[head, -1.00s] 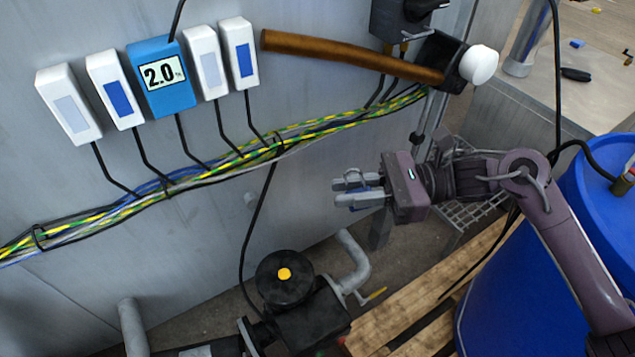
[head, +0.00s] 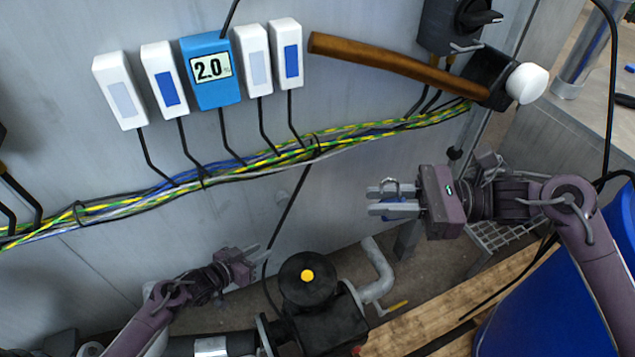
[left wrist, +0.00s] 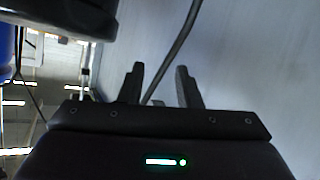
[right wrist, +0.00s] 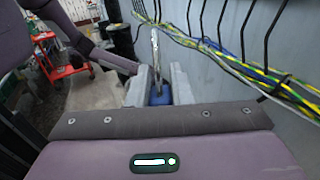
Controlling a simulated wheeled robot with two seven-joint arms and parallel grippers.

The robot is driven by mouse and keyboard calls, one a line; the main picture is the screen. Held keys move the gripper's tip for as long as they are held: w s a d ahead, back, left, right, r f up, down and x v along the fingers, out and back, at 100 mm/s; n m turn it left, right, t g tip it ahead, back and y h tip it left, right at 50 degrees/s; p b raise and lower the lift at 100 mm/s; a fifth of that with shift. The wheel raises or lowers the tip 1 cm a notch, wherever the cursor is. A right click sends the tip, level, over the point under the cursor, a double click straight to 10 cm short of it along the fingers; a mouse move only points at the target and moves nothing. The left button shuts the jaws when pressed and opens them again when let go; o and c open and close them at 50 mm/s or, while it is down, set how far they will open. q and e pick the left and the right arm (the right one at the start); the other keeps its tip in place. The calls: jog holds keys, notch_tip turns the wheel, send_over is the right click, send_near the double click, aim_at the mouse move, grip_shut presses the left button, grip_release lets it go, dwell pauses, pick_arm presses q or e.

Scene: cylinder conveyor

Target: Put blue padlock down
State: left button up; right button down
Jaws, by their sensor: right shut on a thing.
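My right gripper (head: 380,198) is shut on the blue padlock (head: 403,210) and holds it in the air in front of the grey wall. In the right wrist view the blue padlock body (right wrist: 159,97) sits between the fingers, with its metal shackle sticking up. The fingers hide much of the padlock in the head view. My left gripper (head: 256,257) is low on the left, near the black valve. Its fingers stand apart with nothing held in the left wrist view (left wrist: 160,85); a dark cable shows behind the gap.
A switch box (head: 455,28) with a rotary handle is on the wall, near a mallet (head: 400,68) in a black holder. Sensors and a cable bundle (head: 250,170) run along the wall. The black valve (head: 307,280), a wooden pallet (head: 440,318) and a blue barrel (head: 540,310) stand below.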

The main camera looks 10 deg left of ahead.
pick_arm(q)
jog(key=d+r+m+g+h, duration=0.1)
jog(key=d+r+m+h, duration=0.3)
jog(key=r, duration=0.8)
jog(key=d+r+m+g+h, duration=0.15)
jog(key=d+r+h, duration=0.35)
jog(key=r, duration=0.7)
jog(key=s+d+r+m+g+h, duration=0.1)
jog(key=s+d+r+m+g, duration=0.3)
jog(key=r, duration=0.4)
jog(key=s+d+r+m+g+h, duration=0.1)
jog(key=s+d+r+m+g, duration=0.3)
jog(key=r, duration=0.3)
jog(key=shift+n, duration=0.25)
jog(key=d, duration=1.2)
jog(key=shift+s+d+r, duration=0.1)
jog(key=shift+s+r, duration=0.1)
jog(key=shift+s, duration=0.1)
jog(key=shift+c, duration=0.3)
